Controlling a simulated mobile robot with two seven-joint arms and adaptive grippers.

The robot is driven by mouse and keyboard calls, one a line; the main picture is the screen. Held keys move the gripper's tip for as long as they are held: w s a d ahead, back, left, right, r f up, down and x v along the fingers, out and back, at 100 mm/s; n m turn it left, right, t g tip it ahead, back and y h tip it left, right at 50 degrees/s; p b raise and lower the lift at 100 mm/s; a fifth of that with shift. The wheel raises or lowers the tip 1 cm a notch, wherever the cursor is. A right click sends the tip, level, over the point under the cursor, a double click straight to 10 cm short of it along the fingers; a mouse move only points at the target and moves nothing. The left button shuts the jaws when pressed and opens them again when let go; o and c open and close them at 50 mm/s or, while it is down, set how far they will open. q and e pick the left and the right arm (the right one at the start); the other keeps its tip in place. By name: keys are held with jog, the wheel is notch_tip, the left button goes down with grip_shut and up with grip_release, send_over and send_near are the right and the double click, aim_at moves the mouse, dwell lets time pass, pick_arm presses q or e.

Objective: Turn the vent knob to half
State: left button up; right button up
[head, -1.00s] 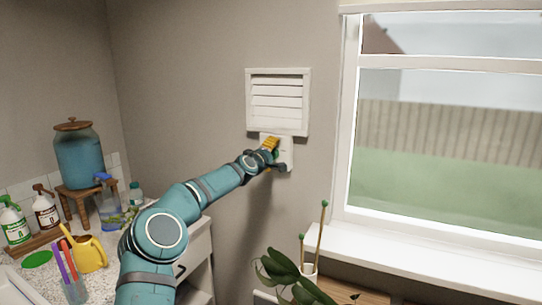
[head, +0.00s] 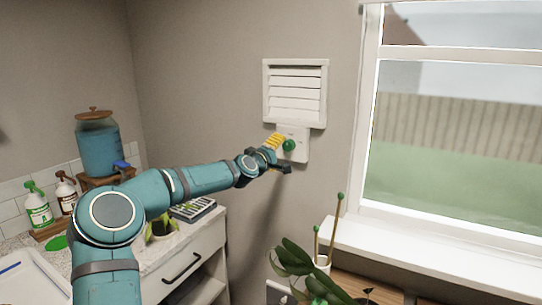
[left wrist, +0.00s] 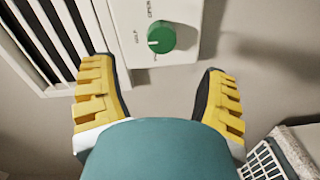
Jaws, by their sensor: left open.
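The vent knob (head: 289,146) is round and green, on a white plate (head: 301,157) under the louvred vent (head: 295,93). In the left wrist view the knob (left wrist: 161,38) shows whole, with a small pale mark on its lower left face. The plate reads OPEN above and HALF to the left; a third label near the knob's lower edge is too small to read. My left gripper (left wrist: 157,66) is open and empty, its yellow fingers apart on either side below the knob, not touching it. It also shows in the head view (head: 280,154), beside the knob. My right gripper is not in view.
A window with a white sill (head: 430,262) is at the right. A plant (head: 298,262) with green-tipped stakes stands below the plate. A counter at the left holds a blue dispenser (head: 98,148), spray bottles (head: 38,207) and a seedling tray (head: 193,209). The wall around the plate is bare.

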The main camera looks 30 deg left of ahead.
pick_arm(q)
jog(key=shift+s+d+r, duration=0.1)
jog(key=shift+s+d, duration=0.05)
jog(key=shift+s, duration=1.5)
